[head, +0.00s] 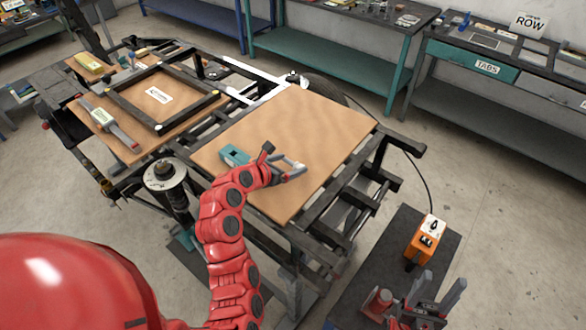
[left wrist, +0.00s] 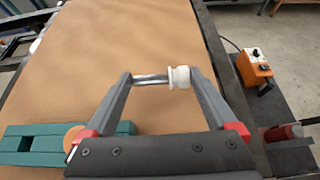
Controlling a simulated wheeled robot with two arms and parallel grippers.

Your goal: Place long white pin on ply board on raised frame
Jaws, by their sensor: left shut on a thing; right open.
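The pin has a white flanged end at the right and a shiny metal-looking shaft at the left. Whether it touches the board cannot be told. My right gripper (head: 437,298) is open and empty at the lower right, away from the board.
A teal block-like tool (head: 235,155) lies on the board left of my left gripper. An orange box (head: 427,238) stands on a dark surface at the right. A second board (head: 180,108) at the left carries a black square frame. The board's far part is clear.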

